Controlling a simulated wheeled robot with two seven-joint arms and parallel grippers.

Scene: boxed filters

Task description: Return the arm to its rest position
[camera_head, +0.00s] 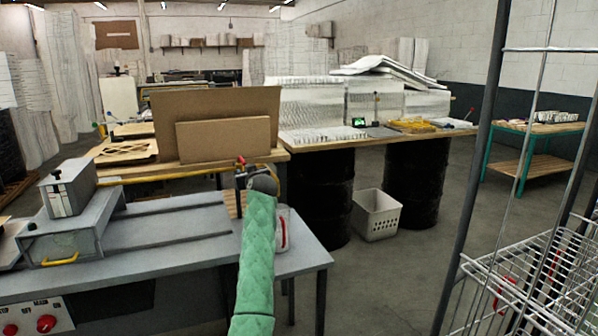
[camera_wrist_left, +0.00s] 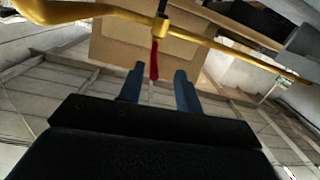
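My left arm, in a green quilted sleeve (camera_head: 257,255), comes up from the bottom of the head view and reaches over the grey workbench (camera_head: 180,228). My left gripper (camera_head: 240,178) is above the bench's far right part, beside a yellow bar. In the left wrist view its two blue fingers (camera_wrist_left: 159,70) stand apart, with nothing seen clasped between them. A red strip (camera_wrist_left: 155,62) hangs from the yellow bar (camera_wrist_left: 210,43) and lines up with the gap between the fingers; its depth is unclear. My right gripper is in neither view.
A white container with red markings (camera_head: 283,232) is partly hidden behind my sleeve. A grey machine (camera_head: 70,225) stands on the bench's left. Cardboard sheets (camera_head: 225,145) stand behind. A white basket (camera_head: 378,214) is on the floor. A wire rack (camera_head: 540,275) is at right.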

